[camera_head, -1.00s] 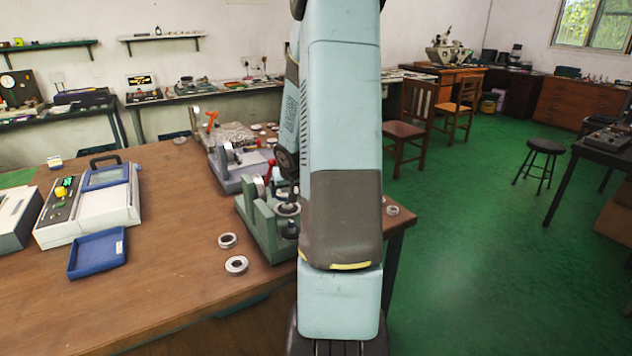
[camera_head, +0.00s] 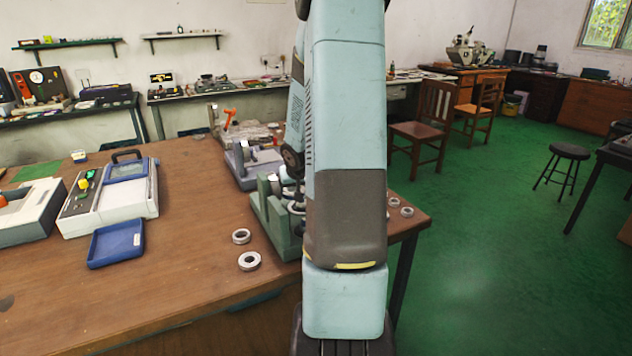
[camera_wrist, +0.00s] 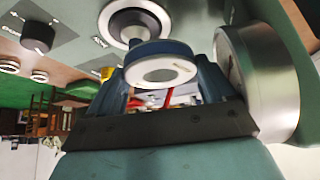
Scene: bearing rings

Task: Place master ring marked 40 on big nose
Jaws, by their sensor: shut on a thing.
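My gripper (camera_wrist: 163,80) shows in the wrist view with its dark fingers on either side of a ring (camera_wrist: 160,71) and shut on it. The ring has a pale face and a blue outer band; a small mark on its face is too small to read. Just beyond it is a round silver-rimmed part with a dark centre (camera_wrist: 137,22); I cannot tell whether this is the big nose or whether the ring touches it. In the head view the green fixture (camera_head: 268,213) stands on the table, partly behind my arm, which hides my gripper.
A large metal cylinder (camera_wrist: 262,82) fills the right of the wrist view. Loose rings (camera_head: 249,261) lie left of the green fixture, others (camera_head: 407,212) right of my arm. A grey fixture (camera_head: 245,166) stands behind. The front-left table (camera_head: 150,300) is clear.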

